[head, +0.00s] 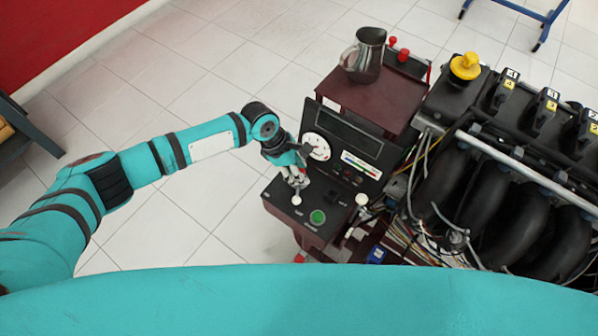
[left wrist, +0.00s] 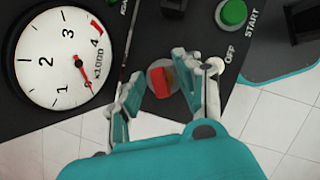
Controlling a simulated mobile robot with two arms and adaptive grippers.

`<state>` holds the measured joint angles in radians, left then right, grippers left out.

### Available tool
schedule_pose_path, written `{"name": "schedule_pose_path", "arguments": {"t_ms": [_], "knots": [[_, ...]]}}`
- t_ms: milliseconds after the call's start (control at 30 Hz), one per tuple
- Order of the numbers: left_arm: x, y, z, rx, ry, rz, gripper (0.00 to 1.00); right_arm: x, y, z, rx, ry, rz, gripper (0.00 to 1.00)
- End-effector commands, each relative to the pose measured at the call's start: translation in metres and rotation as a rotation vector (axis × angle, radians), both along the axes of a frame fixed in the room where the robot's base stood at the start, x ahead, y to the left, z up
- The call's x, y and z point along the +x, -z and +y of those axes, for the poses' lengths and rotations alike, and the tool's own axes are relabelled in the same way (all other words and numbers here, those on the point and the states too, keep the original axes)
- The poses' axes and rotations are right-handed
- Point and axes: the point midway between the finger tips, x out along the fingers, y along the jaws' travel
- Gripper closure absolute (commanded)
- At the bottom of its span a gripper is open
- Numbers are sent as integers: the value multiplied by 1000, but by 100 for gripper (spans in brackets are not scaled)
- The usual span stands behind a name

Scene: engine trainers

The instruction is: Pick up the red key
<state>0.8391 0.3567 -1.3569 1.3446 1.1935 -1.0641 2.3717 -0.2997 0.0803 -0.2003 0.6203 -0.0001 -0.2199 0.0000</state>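The red key (left wrist: 160,83) sits in a round pale switch on the dark control panel in the left wrist view. My left gripper (left wrist: 155,88) is open, with one finger on each side of the key; I cannot tell whether either finger touches it. In the head view my left gripper (head: 297,180) is over the lower left of the control panel (head: 285,206), and it hides most of the key. My right gripper does not show in either view.
A green start button (left wrist: 233,13) and a white knob (left wrist: 215,66) are close to the key. A round gauge (left wrist: 62,52) is on the left. The engine (head: 490,190) fills the right side.

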Motion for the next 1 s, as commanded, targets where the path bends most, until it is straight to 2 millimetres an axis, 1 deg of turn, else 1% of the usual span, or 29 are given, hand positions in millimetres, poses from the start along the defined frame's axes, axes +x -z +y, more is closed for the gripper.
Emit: {"name": "schedule_pose_path", "arguments": {"t_ms": [33,233,533,667,767,933,967,1000], "knots": [[0,0,0,0,0,0,74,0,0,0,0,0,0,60],[0,0,0,0,0,0,100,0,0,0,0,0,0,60],[0,-1,0,0,0,0,100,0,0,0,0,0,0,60],[0,-5,0,-1,0,0,100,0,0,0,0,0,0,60],[0,-13,0,-2,1,0,100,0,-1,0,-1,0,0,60],[1,-36,0,-2,1,-3,100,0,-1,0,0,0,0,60],[-4,-37,0,-1,3,0,100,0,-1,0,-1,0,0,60],[-13,-37,-2,-2,5,4,100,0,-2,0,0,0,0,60]]}}
